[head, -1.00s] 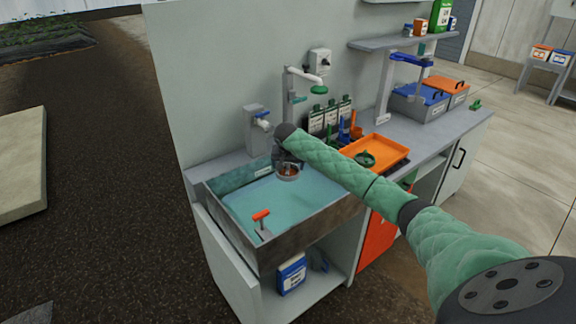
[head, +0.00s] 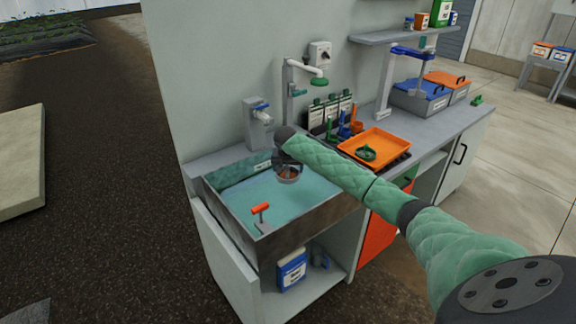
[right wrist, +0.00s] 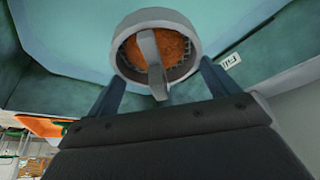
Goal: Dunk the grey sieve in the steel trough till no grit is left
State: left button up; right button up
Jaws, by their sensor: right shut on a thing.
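The steel trough (head: 312,228) is filled with blue-green water. My right gripper (head: 287,164) is over the trough's back right part. It is shut on the grey sieve (head: 289,178), a small round cup. In the right wrist view the sieve (right wrist: 187,22) sits between the two fingers (right wrist: 157,85), with a grey bar across its mouth. Orange-brown grit (right wrist: 176,46) shows inside it. The sieve is at or close to the water; I cannot tell whether it touches. My left gripper is not in view.
A red-handled fitting (head: 261,210) stands at the trough's front left. A tap with a green head (head: 320,82) rises behind the trough. An orange tray (head: 386,142) holding a green item lies right of it. Lidded boxes (head: 420,100) stand further right.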

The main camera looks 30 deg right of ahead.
jog(key=shift+f+b, duration=0.35)
jog(key=shift+f, duration=1.8)
jog(key=shift+f+b, duration=0.6)
jog(key=shift+f, duration=2.95)
jog(key=shift+f+b, duration=0.3)
jog(key=shift+f, duration=0.2)
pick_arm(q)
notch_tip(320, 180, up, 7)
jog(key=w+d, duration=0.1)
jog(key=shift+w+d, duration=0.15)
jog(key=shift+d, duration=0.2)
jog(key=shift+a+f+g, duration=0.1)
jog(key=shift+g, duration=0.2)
